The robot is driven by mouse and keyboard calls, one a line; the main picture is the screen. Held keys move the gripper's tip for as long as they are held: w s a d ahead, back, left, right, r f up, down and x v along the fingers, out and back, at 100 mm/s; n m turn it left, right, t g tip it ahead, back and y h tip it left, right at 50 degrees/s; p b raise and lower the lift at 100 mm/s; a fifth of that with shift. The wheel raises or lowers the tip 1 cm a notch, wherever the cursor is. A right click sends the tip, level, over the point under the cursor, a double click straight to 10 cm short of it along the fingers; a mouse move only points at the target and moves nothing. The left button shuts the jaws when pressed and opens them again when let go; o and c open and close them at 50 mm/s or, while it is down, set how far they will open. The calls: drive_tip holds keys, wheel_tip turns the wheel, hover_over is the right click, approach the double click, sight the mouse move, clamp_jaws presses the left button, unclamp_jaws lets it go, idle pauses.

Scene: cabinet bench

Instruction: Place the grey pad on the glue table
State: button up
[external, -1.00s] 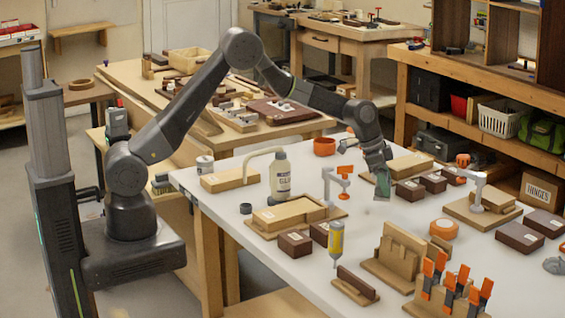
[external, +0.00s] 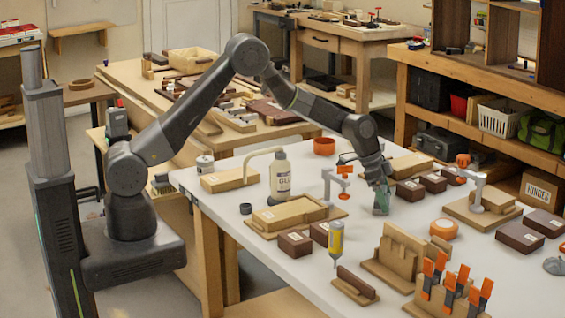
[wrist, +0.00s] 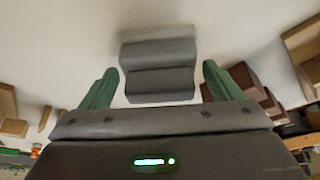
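The grey pad (wrist: 158,70) is a stepped dark grey block, lying on the white tabletop in the wrist view. My gripper (wrist: 162,84) has two green fingers spread wide, one on either side of the pad, with a visible gap on each side. In the external view my gripper (external: 381,208) points down, low over the middle of the white glue table (external: 300,262). The pad cannot be made out there, as the gripper hides that spot. A glue bottle (external: 280,176) stands on this table.
A clamp stand (external: 330,186) is left of my gripper, and dark boxes (external: 410,190) are close on its right. Wooden blocks (external: 395,252) and orange clamps (external: 455,285) stand in front. An orange tape roll (external: 443,229) lies to the right.

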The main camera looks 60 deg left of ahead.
drive_tip(key=shift+r, duration=0.1)
drive_tip(key=shift+r, duration=0.25)
drive_tip(key=v, duration=1.1)
drive_tip(key=shift+s+a+r, duration=0.15)
drive_tip(key=shift+r, duration=0.1)
drive_tip(key=o, duration=0.3)
